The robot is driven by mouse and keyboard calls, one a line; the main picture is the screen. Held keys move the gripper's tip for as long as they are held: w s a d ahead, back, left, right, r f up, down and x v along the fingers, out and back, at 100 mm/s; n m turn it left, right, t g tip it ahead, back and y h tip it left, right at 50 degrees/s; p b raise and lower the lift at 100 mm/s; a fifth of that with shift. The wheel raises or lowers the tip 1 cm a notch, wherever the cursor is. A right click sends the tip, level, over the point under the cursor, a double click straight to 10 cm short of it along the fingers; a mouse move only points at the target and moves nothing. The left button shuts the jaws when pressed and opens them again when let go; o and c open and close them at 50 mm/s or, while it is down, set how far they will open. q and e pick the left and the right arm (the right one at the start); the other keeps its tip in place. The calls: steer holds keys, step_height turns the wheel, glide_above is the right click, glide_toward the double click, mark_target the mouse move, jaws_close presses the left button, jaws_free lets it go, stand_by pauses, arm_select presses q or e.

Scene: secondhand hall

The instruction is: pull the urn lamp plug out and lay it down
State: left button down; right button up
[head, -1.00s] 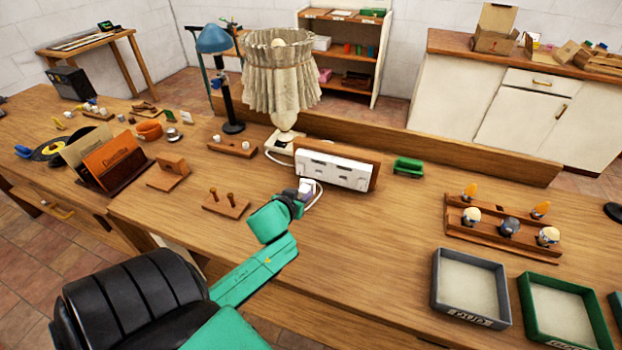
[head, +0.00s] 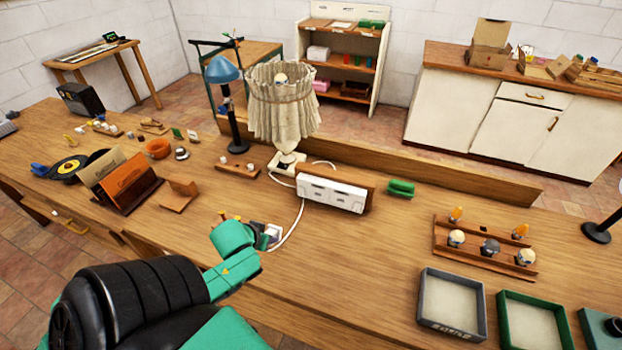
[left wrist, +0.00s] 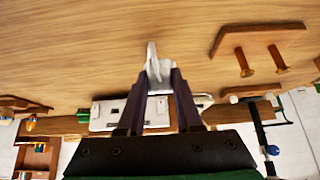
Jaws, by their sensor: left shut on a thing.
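The urn lamp (head: 283,112) with a pleated cream shade stands at the back of the workbench. Its white cord (head: 300,212) loops forward past the left end of the socket strip. My left gripper (head: 270,236) is shut on the white plug, which shows between the fingers in the left wrist view (left wrist: 157,67). The plug is clear of the white socket strip (head: 332,194), in front and to the left of it, low over the bench. I cannot tell whether it touches the wood. The strip also shows in the left wrist view (left wrist: 102,116). My right gripper is out of view.
A small wooden stand with two pegs (left wrist: 250,64) is beside the gripper. A record rack (head: 135,190) and wooden holder (head: 178,196) stand left. A bulb rack (head: 480,258) and trays (head: 424,315) lie right. The bench front right of the gripper is bare.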

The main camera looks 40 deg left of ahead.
arm_select(q)
step_height(320, 180, down, 4)
steer(key=shift+r+b, duration=0.2)
steer(key=shift+b, duration=0.45)
steer(key=c, duration=0.5)
jaws_free()
steer(key=shift+r, duration=0.1)
